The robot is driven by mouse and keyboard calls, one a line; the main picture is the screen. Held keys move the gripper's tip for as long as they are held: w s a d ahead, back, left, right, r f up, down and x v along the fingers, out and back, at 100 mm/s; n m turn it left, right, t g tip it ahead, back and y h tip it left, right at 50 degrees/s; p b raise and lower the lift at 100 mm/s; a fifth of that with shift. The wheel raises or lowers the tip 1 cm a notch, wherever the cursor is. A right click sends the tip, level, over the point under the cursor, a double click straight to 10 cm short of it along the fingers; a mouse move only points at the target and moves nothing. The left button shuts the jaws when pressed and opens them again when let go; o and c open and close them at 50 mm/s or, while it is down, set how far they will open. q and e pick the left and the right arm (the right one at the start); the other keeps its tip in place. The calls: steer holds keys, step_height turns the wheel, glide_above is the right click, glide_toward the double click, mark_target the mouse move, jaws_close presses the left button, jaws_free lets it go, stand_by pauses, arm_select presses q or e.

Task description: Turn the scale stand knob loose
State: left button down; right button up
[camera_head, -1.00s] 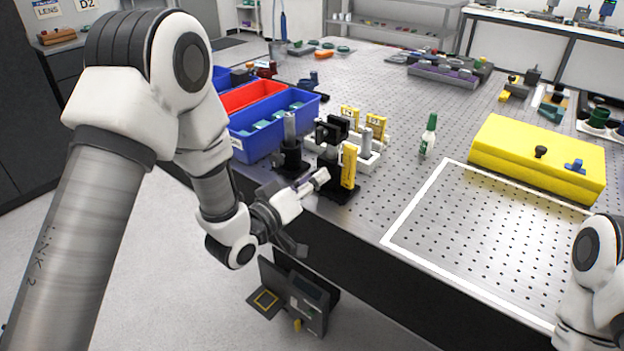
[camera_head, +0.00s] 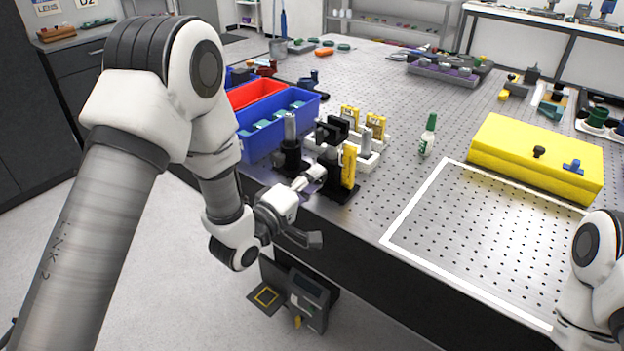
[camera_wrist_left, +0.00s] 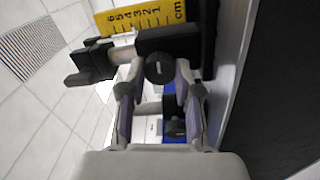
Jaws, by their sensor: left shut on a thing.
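The scale stand (camera_head: 340,190) is a black post mount with a yellow upright scale (camera_head: 349,166), near the table's left front edge. In the left wrist view the scale (camera_wrist_left: 140,18) lies across the top, marked in cm. The round black scale stand knob (camera_wrist_left: 160,68) faces the wrist camera. My left gripper (camera_head: 314,176) reaches in from the front edge to the stand. In the left wrist view its fingertips (camera_wrist_left: 159,78) are shut on the knob, one on each side. My right arm shows at the lower right, but its gripper is outside the view.
Another black stand with a metal post (camera_head: 291,150) is close to the left of the gripper. Blue bins (camera_head: 262,140) and a red bin (camera_head: 256,94) stand behind it. A white tray (camera_head: 368,158), a green-capped bottle (camera_head: 428,135) and a yellow case (camera_head: 530,160) are to the right.

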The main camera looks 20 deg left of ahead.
arm_select(q)
steer(key=shift+f, duration=0.1)
stand_by(0.4)
steer(key=c, duration=0.8)
jaws_free()
steer(key=shift+s, duration=0.1)
steer(key=v, duration=0.7)
steer(key=shift+s, duration=0.1)
steer(key=shift+f, duration=0.1)
